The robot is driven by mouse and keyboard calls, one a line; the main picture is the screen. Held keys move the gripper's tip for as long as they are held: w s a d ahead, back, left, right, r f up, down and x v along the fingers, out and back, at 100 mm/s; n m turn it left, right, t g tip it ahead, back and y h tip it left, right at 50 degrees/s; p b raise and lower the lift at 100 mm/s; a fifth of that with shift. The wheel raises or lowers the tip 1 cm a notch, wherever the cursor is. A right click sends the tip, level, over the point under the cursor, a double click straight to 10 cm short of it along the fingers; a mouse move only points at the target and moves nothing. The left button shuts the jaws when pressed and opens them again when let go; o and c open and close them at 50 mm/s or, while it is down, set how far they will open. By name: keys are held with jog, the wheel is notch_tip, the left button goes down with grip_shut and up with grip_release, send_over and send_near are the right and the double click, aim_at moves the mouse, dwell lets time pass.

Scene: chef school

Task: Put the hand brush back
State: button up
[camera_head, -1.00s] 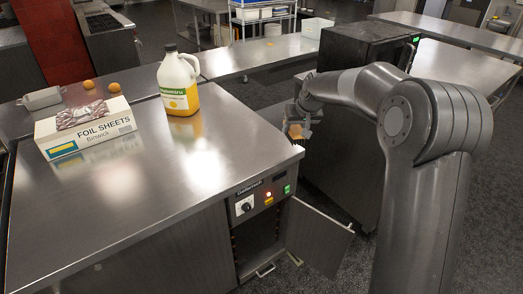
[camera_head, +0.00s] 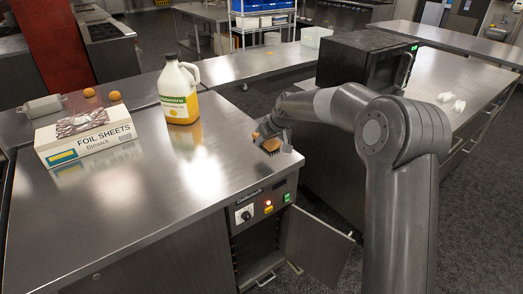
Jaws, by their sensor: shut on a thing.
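My gripper (camera_head: 267,132) is over the right back corner of the steel counter (camera_head: 150,190). It is shut on the hand brush (camera_head: 272,147), a small tan thing with dark bristles pointing down. The gripper hides much of the brush. I cannot tell whether the bristles touch the counter top or hang just above it.
A yellow jug (camera_head: 179,93), a foil sheets box (camera_head: 85,138), a grey roller-like thing (camera_head: 42,105) and two round orange-brown items (camera_head: 114,96) stand on the counter's left and back. The cabinet door (camera_head: 318,245) below hangs open. The counter's front middle is clear.

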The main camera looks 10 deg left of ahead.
aim_at(262, 149)
jog(key=shift+w+a+f, duration=0.1)
jog(key=shift+a+f, duration=0.15)
jog(key=shift+a, duration=0.2)
jog(key=shift+w+a+f, duration=0.1)
jog(key=shift+a+f, duration=0.15)
jog(key=shift+a, duration=0.2)
jog(key=shift+f, duration=2.05)
jog(key=o, duration=0.9)
jog(key=shift+f, duration=0.1)
jog(key=v, duration=1.2)
